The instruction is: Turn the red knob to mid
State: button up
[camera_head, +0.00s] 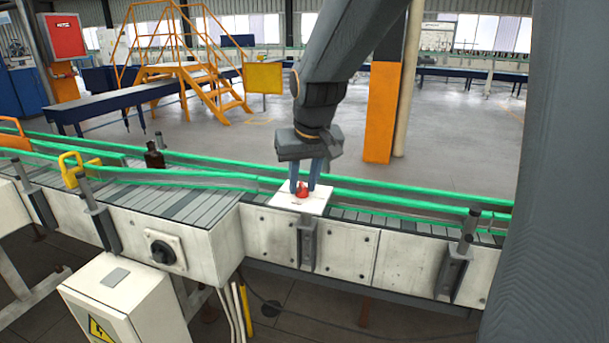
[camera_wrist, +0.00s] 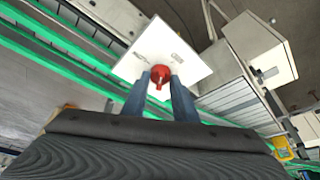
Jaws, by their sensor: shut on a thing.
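The red knob (camera_head: 302,190) sits on a white square plate (camera_head: 286,200) on top of the conveyor. My gripper (camera_head: 305,185) reaches down from above, with its two fingers on either side of the knob and shut on it. In the wrist view the red knob (camera_wrist: 160,74) shows between the two blue-grey fingertips (camera_wrist: 160,82), with a pale pointer mark on it. Small lettering on the white plate (camera_wrist: 188,62) is too small to read. The fingers hide part of the knob's sides.
Green guide rails (camera_head: 400,200) run along the conveyor behind and beside the plate. A dark amber bottle (camera_head: 154,156) stands on the belt at the left. A black rotary switch (camera_head: 162,251) is on the conveyor's front. A white cabinet (camera_head: 125,300) stands at the lower left.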

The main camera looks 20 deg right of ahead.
jog(key=m+h+b, duration=0.1)
jog(key=m, duration=0.2)
jog(key=shift+w+a, duration=0.1)
jog(key=shift+a, duration=0.05)
jog(key=shift+m+g+h+b, duration=0.4)
jog(key=shift+m+h+b, duration=0.3)
jog(key=shift+m+b, duration=0.95)
jog(key=shift+m, duration=0.25)
jog(key=o, duration=1)
jog(key=shift+a+r, duration=0.1)
jog(key=b+v, duration=0.1)
jog(key=v, duration=0.6)
jog(key=shift+a+r, duration=0.1)
jog(key=shift+r, duration=0.25)
